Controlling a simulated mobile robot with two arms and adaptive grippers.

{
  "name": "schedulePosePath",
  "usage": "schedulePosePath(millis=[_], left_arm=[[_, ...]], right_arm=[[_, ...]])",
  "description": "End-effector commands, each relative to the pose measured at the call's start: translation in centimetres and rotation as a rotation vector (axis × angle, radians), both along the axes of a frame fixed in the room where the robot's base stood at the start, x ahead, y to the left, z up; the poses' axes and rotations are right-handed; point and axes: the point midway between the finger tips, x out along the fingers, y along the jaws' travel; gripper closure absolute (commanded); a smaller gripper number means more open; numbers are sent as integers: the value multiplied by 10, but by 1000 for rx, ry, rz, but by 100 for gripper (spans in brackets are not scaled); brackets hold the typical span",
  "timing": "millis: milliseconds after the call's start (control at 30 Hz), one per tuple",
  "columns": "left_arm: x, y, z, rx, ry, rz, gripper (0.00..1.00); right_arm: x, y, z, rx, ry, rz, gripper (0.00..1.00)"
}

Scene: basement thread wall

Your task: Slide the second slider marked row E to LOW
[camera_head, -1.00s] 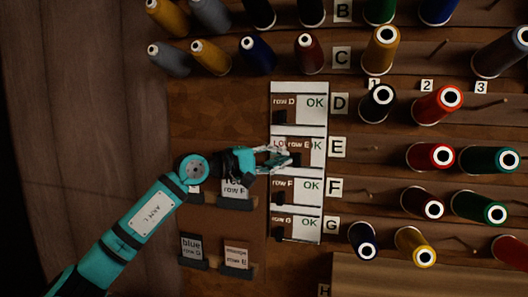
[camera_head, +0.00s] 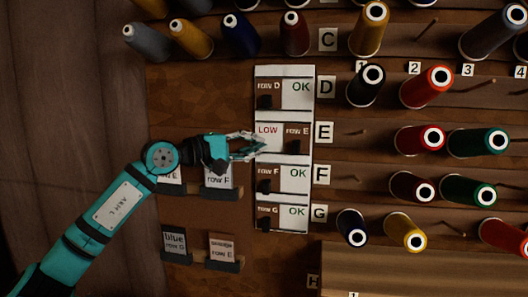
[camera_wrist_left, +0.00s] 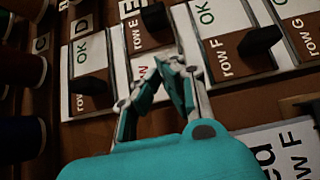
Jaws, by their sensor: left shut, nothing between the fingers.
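The white slider panel (camera_head: 284,71) stands on the wooden wall, with sliders for rows D, E, F and G one below another. The row E slider (camera_head: 297,132), second from the top, sits at the right of its slot. The red LOW word (camera_head: 267,130) shows to its left, and no OK shows in that slot. My left gripper (camera_head: 260,148) is shut and empty, at the left part of the row E slot, apart from the slider's dark knob (camera_head: 295,147). The wrist view shows the gripper (camera_wrist_left: 175,70) below the row E slider (camera_wrist_left: 150,35), partly hiding LOW. My right gripper is not in view.
The row D slider (camera_head: 268,88), row F slider (camera_head: 267,173) and row G slider (camera_head: 267,212) sit left, with OK showing. Thread spools, such as a black one (camera_head: 364,88), stick out at the right. Small card holders (camera_head: 222,193) are below my left gripper.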

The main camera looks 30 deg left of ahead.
Motion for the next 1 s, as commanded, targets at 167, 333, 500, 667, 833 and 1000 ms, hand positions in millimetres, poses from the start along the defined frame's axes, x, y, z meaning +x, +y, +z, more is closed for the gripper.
schedulePosePath(millis=[167,333,500,667,833,1000], left_arm=[[-34,15,-10,6,2,5,100],[-61,26,-9,7,3,4,100],[-76,33,-5,3,2,3,100],[-80,34,-3,2,2,2,100],[-81,34,-1,2,2,1,100],[-81,34,-1,2,2,1,100]], right_arm=[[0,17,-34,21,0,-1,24],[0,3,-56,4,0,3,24],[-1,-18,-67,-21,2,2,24],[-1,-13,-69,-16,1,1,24],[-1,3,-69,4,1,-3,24],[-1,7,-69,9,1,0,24]])
